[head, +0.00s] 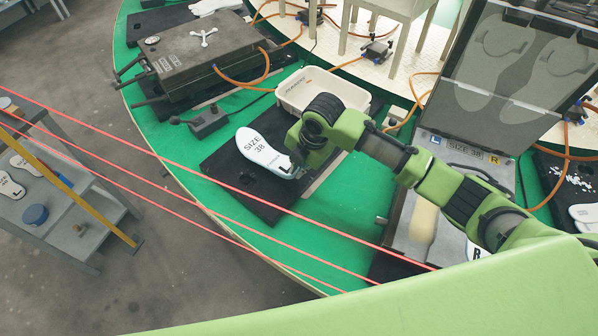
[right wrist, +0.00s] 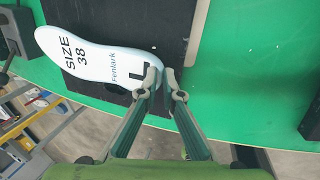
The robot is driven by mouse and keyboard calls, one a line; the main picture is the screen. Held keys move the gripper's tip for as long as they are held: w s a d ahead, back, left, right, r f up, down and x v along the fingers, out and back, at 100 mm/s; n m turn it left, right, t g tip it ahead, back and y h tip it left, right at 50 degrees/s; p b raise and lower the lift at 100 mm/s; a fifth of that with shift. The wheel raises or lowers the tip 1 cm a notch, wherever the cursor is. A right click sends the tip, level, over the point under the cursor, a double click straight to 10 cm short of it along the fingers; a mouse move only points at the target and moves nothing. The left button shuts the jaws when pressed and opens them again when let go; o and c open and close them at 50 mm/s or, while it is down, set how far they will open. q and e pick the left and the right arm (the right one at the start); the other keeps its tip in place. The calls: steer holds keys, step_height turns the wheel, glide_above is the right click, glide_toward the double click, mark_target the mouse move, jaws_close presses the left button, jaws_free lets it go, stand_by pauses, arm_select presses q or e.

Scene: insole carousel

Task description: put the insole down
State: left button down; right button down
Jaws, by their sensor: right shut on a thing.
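A white insole (head: 258,148) marked SIZE 38 and L is over a flat black board (head: 230,172) on the green carousel. My right gripper (head: 297,172) is shut on its heel end, beside the L mark. In the right wrist view the fingertips (right wrist: 163,80) pinch the edge of the insole (right wrist: 88,58), which lies flat over the black board (right wrist: 140,22). I cannot tell whether the insole touches the board. My left gripper is not in view.
A white bin (head: 345,95) stands behind the board. An open mould (head: 465,158) labelled L SIZE 38 R is at the right; its lid (head: 520,75) stands up. A closed grey mould (head: 190,58) is at the back left. Red lines (head: 130,150) cross the left foreground.

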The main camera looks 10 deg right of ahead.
mark_target(296, 180)
steer(key=shift+w+d+f, duration=0.15)
steer(key=shift+w+f, duration=0.2)
steer(key=shift+f, duration=0.1)
step_height(296, 180, down, 3)
steer(key=shift+d+p, duration=0.1)
steer(key=shift+p, duration=0.5)
steer(key=shift+w+f, duration=0.1)
steer(key=shift+f, duration=0.1)
steer(key=c, duration=2.2)
jaws_free()
steer(key=b+v, duration=0.1)
steer(key=v, duration=1.1)
